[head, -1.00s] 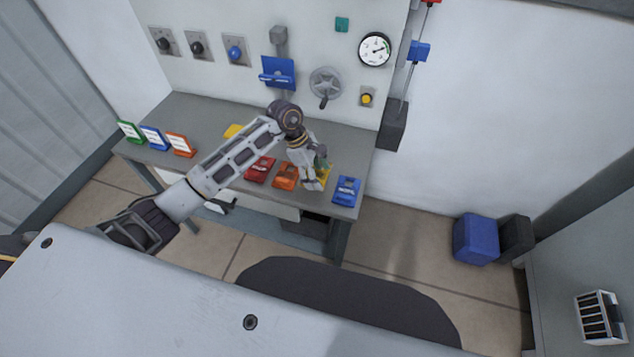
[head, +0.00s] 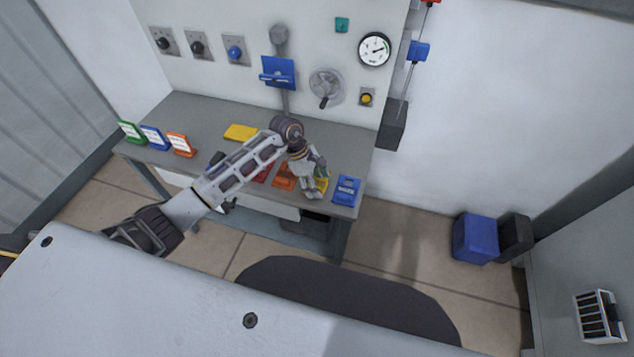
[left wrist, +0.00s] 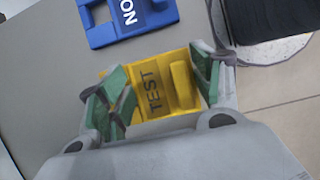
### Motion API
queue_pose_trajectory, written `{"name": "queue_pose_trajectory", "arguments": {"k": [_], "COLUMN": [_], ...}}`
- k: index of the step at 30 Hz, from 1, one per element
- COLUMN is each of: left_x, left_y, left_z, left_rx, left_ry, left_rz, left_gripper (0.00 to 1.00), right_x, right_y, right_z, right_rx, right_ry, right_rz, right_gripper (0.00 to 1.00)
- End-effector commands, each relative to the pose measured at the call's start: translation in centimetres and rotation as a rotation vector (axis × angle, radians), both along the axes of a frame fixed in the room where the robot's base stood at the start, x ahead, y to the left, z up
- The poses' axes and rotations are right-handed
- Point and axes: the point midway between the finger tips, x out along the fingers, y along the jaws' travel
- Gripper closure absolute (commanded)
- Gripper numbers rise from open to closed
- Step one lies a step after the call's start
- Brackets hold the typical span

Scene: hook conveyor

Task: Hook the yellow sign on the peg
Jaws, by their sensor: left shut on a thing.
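The yellow sign (left wrist: 152,88), marked TEST, is between the green-padded fingers of my left gripper (left wrist: 162,92) in the left wrist view. The gripper is shut on it. In the head view my left gripper (head: 313,190) is low over the right front of the table, and the yellow sign (head: 322,181) is mostly hidden behind it. I cannot tell whether the sign still rests on the table. I cannot pick out the peg for certain; a blue plate with a ledge (head: 278,73) is on the wall panel. My right gripper is not in view.
A blue sign (head: 346,190) lies close to the right of the gripper, an orange one (head: 284,178) to its left. A flat yellow plate (head: 240,132) lies farther back on the grey table (head: 205,115). A handwheel (head: 325,88) sticks out from the panel.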

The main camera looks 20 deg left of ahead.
Motion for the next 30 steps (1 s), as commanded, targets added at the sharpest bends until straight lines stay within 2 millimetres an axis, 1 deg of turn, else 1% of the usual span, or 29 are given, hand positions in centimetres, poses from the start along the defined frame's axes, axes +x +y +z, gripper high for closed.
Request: {"name": "queue_pose_trajectory", "arguments": {"k": [2, 3, 8, 22, 30], "left_x": [0.02, 0.00, 0.00, -0.01, -0.03], "left_y": [0.02, 0.02, 0.00, -0.03, -0.06], "left_z": [-0.23, -0.27, -0.18, -0.16, -0.13], "left_rx": [0.001, 0.001, 0.000, -0.001, -0.001], "left_ry": [0.000, 0.000, 0.000, 0.000, 0.001], "left_rz": [0.000, 0.000, 0.000, 0.000, 0.000], "left_gripper": [0.59, 0.33, 0.13, 0.13, 0.13], "right_x": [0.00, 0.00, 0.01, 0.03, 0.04], "right_y": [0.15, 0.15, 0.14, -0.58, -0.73], "right_z": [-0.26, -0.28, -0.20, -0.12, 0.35], "right_rx": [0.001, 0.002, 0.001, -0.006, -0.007], "right_ry": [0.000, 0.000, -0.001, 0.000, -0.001], "right_rz": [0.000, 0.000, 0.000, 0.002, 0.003], "right_gripper": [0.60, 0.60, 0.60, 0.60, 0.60]}}
